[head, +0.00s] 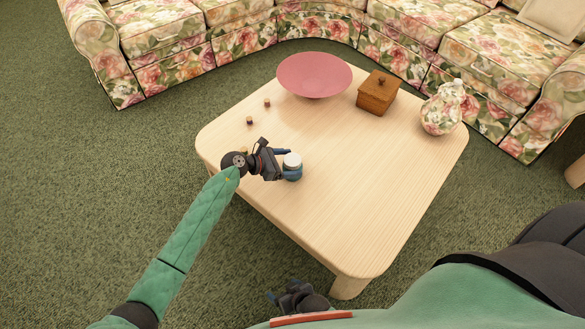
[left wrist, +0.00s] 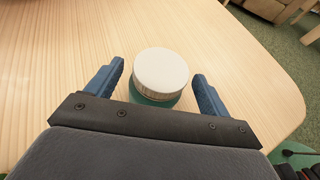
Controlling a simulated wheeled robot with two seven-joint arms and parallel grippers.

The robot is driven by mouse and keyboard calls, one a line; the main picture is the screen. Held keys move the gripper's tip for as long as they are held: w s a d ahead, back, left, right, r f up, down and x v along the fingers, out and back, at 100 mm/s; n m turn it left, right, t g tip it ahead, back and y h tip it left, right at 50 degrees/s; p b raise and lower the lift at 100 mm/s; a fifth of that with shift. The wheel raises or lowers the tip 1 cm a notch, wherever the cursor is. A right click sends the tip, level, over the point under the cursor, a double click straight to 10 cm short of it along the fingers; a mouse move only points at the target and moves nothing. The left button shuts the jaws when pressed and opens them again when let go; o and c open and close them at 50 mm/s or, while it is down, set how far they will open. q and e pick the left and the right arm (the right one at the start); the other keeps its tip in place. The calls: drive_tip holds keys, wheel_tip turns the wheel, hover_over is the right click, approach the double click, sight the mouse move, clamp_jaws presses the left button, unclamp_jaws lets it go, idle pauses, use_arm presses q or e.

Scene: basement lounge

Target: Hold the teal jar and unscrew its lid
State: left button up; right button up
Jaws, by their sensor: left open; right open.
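The teal jar (head: 293,175) stands upright on the wooden table, with a white lid (head: 292,160) on top. In the left wrist view the lid (left wrist: 160,70) covers most of the jar, and only a teal strip of the jar (left wrist: 155,101) shows below it. My left gripper (head: 288,164) is at the jar from the left, open, with one blue finger on each side of it. A gap shows on both sides in the left wrist view. My right gripper (head: 272,297) is low, off the table's near edge and away from the jar; its fingers are small in view.
The table (head: 360,200) also holds a pink bowl (head: 314,75), a wooden box with a lid (head: 377,94), a floral vase (head: 442,110) and several small brown pieces (head: 249,120). A floral sofa (head: 240,40) stands behind. The table right of the jar is clear.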

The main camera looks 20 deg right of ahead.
use_arm(q)
drive_tip(key=shift+x, duration=0.75)
drive_tip(key=c, duration=1)
drive_tip(key=shift+c, duration=0.2)
drive_tip(key=shift+w+r, duration=0.1)
drive_tip(key=shift+r, duration=0.5)
wheel_tip(320, 180, up, 3)
drive_tip(key=s+d+r, duration=0.2)
drive_tip(key=s+r, duration=0.1)
drive_tip(key=s, duration=0.2)
drive_tip(key=s+d+r+p, duration=0.1)
drive_tip(key=s+d+r, duration=0.2)
drive_tip(key=s+r, duration=0.1)
drive_tip(key=shift+s, duration=0.85)
